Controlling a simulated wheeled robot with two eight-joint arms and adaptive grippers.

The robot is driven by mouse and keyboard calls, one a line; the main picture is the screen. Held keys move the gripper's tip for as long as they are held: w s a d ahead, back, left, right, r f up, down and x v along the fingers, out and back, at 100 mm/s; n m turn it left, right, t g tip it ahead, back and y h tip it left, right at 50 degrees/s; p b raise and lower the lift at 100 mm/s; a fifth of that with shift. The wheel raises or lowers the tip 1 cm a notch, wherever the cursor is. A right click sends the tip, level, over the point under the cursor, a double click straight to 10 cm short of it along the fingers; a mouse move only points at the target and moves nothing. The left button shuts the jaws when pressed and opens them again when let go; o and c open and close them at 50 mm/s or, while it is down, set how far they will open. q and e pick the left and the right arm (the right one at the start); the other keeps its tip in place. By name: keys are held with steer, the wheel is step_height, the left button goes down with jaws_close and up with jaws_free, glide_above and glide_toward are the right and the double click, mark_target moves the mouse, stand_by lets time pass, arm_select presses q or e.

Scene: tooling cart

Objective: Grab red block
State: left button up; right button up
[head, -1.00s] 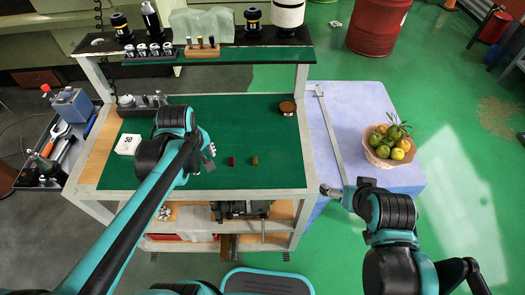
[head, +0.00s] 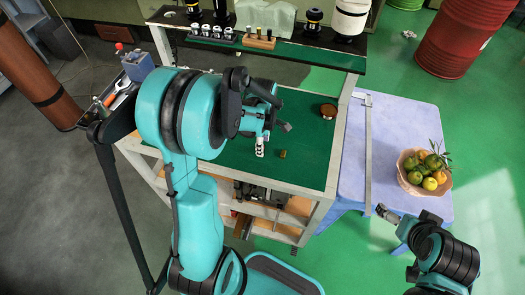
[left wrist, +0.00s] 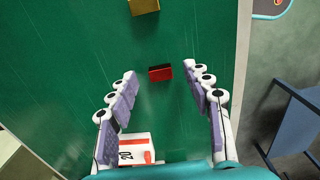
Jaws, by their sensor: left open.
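The red block (left wrist: 161,73) lies on the green mat (left wrist: 75,75). In the left wrist view it sits between and beyond the spread purple-padded fingers of my left gripper (left wrist: 159,70), which is open and empty. The fingers do not appear to touch it. In the head view my left gripper (head: 275,135) is over the mat, and the red block is hidden behind it. My right gripper (head: 383,210) is off to the right by the blue table, too small to read.
A yellowish block (left wrist: 144,6) lies beyond the red one; it also shows in the head view (head: 282,154). A white numbered box (left wrist: 136,147) is under the gripper. A raised shelf (head: 300,50) runs along the back. A fruit bowl (head: 412,185) stands on the blue table (head: 350,185).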

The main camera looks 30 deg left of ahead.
arm_select(q)
steer(key=shift+f, duration=0.8)
jaws_close()
steer(key=shift+r, duration=0.1)
